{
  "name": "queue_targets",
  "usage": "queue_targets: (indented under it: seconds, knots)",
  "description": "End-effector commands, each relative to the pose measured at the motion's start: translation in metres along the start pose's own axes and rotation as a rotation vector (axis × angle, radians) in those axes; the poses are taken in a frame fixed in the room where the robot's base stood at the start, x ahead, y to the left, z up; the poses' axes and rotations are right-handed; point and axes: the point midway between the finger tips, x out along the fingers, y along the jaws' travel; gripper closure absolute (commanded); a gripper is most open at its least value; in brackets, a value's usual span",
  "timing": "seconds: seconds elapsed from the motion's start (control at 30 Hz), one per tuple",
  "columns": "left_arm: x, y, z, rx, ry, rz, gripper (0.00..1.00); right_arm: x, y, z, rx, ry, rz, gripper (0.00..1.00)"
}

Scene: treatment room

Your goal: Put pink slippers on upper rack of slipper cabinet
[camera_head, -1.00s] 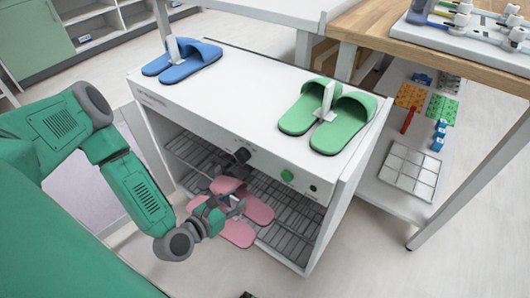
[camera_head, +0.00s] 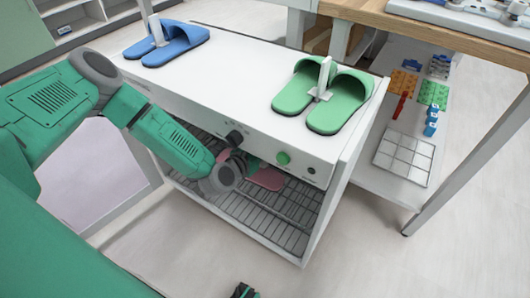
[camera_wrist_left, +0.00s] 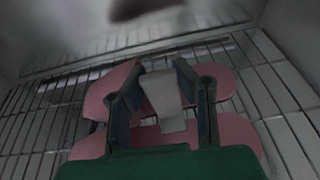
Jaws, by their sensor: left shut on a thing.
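The pink slippers (camera_wrist_left: 235,130) are a joined pair with a pale upright tab (camera_wrist_left: 165,95) between them. They are inside the white slipper cabinet (camera_head: 325,205), over its wire rack (camera_head: 270,210); whether they touch it I cannot tell. In the head view only part of one pink slipper (camera_head: 266,178) shows beside my arm. My left gripper (camera_wrist_left: 165,100) reaches into the cabinet's open front, its fingers shut on the tab. In the head view the left fingers are mostly hidden by the wrist and the cabinet top. My right gripper may be the dark tip at the bottom edge (camera_head: 243,291).
Blue slippers (camera_head: 168,44) and green slippers (camera_head: 322,94) stand on the cabinet top. Knobs, including a green one (camera_head: 283,158), line the front panel above the opening. A wooden-topped table (camera_head: 440,35) with a lower shelf stands at the right. The floor in front is clear.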

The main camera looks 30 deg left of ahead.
Motion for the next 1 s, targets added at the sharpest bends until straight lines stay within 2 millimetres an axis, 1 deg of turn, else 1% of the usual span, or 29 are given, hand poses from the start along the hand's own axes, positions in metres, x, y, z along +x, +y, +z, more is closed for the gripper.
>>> queue_targets:
  seconds: [0.03, 0.07, 0.13, 0.47, 0.5, 0.53, 0.57, 0.87, 0.93, 1.0]
  knots:
    - [0.006, -0.001, -0.002, 0.002, -0.002, -0.001, 1.0, 0.006, 0.0, 0.0, 0.0, 0.0, 0.0, 0.6]
    - [0.006, -0.001, -0.009, 0.003, 0.0, 0.0, 1.0, 0.009, 0.0, 0.0, 0.001, 0.0, 0.0, 0.6]
    - [0.007, -0.001, -0.013, 0.003, -0.001, 0.0, 1.0, 0.011, 0.0, 0.001, 0.001, 0.0, 0.0, 0.6]
    - [0.007, 0.001, -0.014, -0.001, -0.001, -0.001, 1.0, 0.009, 0.0, 0.001, 0.001, 0.0, 0.001, 0.6]
    - [0.007, 0.001, -0.015, -0.001, 0.0, -0.001, 0.7, 0.009, 0.0, 0.001, 0.001, 0.0, 0.0, 0.6]
    - [0.007, 0.001, -0.015, -0.001, 0.0, -0.001, 0.59, 0.009, 0.0, 0.001, 0.001, 0.0, 0.0, 0.6]
    - [0.007, 0.001, -0.015, -0.001, 0.0, -0.001, 0.56, 0.01, 0.0, 0.001, 0.001, 0.0, 0.0, 0.6]
    - [0.007, 0.0, -0.014, 0.001, -0.001, -0.001, 0.56, 0.01, 0.0, 0.001, 0.001, 0.0, 0.0, 0.6]
    - [0.004, 0.0, -0.013, 0.0, 0.001, -0.001, 0.56, 0.008, 0.0, 0.0, 0.001, 0.0, 0.0, 0.6]
    - [-0.004, 0.0, -0.013, -0.001, 0.002, -0.001, 0.56, 0.004, 0.0, 0.0, 0.001, 0.0, 0.0, 0.6]
